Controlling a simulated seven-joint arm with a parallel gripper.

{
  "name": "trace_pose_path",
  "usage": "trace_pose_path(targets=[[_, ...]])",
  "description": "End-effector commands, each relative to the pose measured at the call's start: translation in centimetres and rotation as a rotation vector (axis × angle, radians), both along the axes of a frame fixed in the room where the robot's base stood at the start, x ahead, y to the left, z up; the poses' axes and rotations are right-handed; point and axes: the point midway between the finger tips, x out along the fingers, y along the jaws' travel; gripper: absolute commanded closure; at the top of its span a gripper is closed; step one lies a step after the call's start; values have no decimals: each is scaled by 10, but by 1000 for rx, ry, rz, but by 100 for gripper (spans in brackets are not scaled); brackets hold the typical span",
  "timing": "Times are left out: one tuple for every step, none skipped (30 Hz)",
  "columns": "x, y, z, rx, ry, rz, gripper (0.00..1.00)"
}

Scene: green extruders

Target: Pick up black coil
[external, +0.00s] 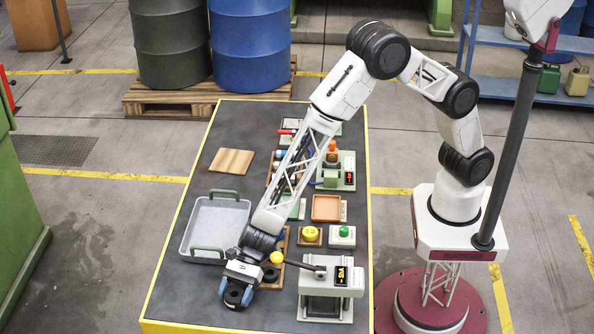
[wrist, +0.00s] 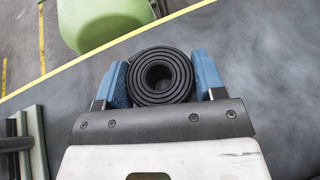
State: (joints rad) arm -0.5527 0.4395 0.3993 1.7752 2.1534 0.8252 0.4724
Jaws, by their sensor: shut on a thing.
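The black coil (wrist: 160,77) is a rolled dark strip with a round hole in its middle. In the wrist view it sits between the two blue fingers of my gripper (wrist: 160,82), one finger against each side. In the external view my gripper (external: 236,290) is low over the near end of the dark table, with the black coil (external: 234,296) between its fingers. I cannot tell whether the coil touches the table.
A grey tray with green handles (external: 190,238) lies to the left. A grey machine with a lever and display (external: 327,297) stands right of my gripper. Yellow (external: 310,234) and green (external: 342,232) button boxes and an orange tray (external: 327,208) are farther back. The table's left part is mostly clear.

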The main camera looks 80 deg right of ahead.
Motion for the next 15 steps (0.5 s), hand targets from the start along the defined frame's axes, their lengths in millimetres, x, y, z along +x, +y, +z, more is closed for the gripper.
trace_pose_path(targets=[[0, 0, 0, 0, 0, 0, 62], [0, 0, 0, 0, 0, 0, 63], [0, 0, 0, 0, 0, 0, 63], [0, 0, 0, 0, 0, 0, 63], [0, 0, 0, 0, 0, 0, 63], [0, 0, 0, 0, 0, 0, 63], [0, 0, 0, 0, 0, 0, 63], [0, 0, 0, 0, 0, 0, 63], [0, 0, 1, 0, 0, 0, 63], [0, 0, 1, 0, 0, 0, 63], [0, 0, 1, 0, 0, 0, 63], [0, 0, 2, 0, 0, 0, 63], [0, 0, 3, 1, 0, 0, 63], [0, 0, 4, 1, 0, 0, 63], [0, 0, 6, 1, -1, 0, 63]])
